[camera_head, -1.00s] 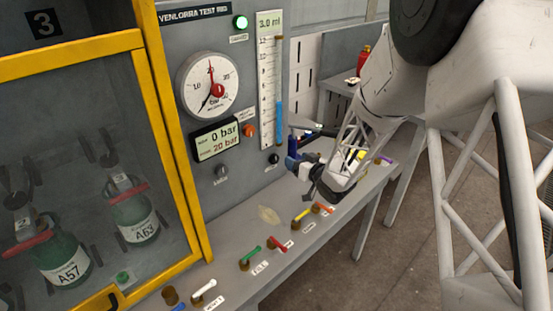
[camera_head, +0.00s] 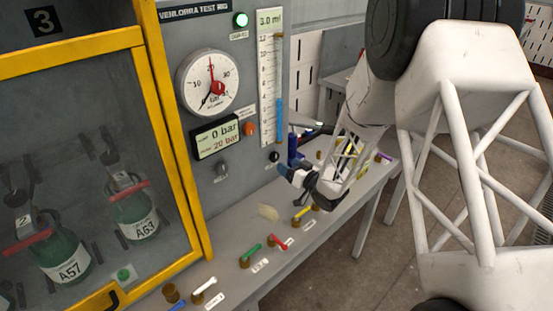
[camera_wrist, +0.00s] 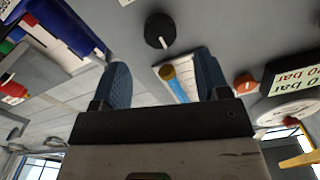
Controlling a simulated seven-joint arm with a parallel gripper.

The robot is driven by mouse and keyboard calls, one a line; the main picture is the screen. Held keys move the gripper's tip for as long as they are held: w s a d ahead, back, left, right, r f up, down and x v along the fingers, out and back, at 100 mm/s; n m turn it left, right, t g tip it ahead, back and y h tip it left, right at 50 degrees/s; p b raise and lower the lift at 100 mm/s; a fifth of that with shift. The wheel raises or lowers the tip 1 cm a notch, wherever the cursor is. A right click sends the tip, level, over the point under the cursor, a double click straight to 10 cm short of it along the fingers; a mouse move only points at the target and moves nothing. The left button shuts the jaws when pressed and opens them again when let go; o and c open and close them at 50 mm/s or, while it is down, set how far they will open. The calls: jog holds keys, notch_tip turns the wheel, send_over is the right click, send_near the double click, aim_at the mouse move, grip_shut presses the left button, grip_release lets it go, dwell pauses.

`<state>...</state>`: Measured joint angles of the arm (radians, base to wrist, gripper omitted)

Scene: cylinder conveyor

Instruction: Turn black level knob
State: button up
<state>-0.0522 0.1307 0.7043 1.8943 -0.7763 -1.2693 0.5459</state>
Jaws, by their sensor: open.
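The black level knob (camera_head: 274,157) is on the grey panel just below the level tube. In the wrist view the knob (camera_wrist: 159,31) is round and black with a white pointer line, beyond and between the fingertips. My gripper (camera_head: 284,170) is close to the panel, slightly right of and below the knob. In the wrist view my gripper (camera_wrist: 163,75) has its two blue fingers well apart with nothing between them. The fingers appear apart from the knob. The level tube (camera_head: 278,110) has blue liquid in its lower part.
Coloured valve handles, including a green one (camera_head: 252,249), line the bench below.

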aim_at(276, 158)
jog(key=shift+x, duration=3.3)
jog(key=c, duration=0.9)
